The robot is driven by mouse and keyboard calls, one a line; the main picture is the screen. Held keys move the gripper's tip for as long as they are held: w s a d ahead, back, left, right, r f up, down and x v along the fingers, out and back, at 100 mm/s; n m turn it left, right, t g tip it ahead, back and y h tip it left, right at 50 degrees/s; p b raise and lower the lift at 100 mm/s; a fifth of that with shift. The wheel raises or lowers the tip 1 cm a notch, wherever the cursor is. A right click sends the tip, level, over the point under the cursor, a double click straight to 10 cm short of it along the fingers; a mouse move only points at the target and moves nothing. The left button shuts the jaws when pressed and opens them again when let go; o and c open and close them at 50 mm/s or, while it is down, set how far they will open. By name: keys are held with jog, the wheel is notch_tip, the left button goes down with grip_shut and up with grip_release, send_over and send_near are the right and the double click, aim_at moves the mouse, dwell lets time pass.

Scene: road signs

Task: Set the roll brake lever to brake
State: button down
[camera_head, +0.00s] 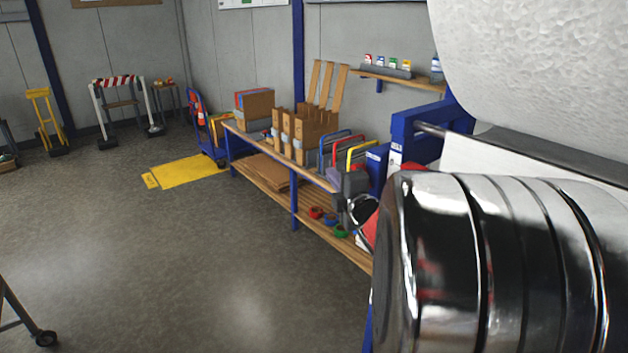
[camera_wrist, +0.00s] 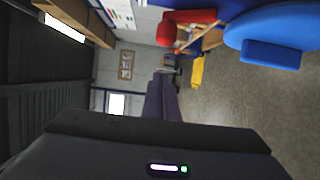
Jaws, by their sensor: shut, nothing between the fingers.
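In the wrist view, a red lever (camera_wrist: 192,17) with a round red knob shows at the top, beside blue rounded parts. I take it for the roll brake lever, but no brake marking is readable and its setting cannot be told. My gripper (camera_wrist: 162,82) is in the middle of the wrist view, its dark fingers shut and empty. The knob appears apart from the fingertips; the depth between them is unclear. In the head view, a big white roll (camera_head: 540,65) fills the upper right beside a blue frame (camera_head: 415,130). The lever is not clearly visible there.
A shiny ringed metal cylinder (camera_head: 500,265) blocks the head view's lower right. A wooden workbench (camera_head: 265,170) holds boxes and coloured-edged holders. A shelf (camera_head: 395,77) is on the wall behind. Grey floor (camera_head: 190,265) is open at left, with a yellow mat (camera_head: 190,170) farther back.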

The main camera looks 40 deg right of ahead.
jog(key=shift+s+d, duration=0.35)
jog(key=shift+d, duration=0.55)
jog(key=shift+s+d, duration=0.3)
jog(key=shift+d, duration=0.6)
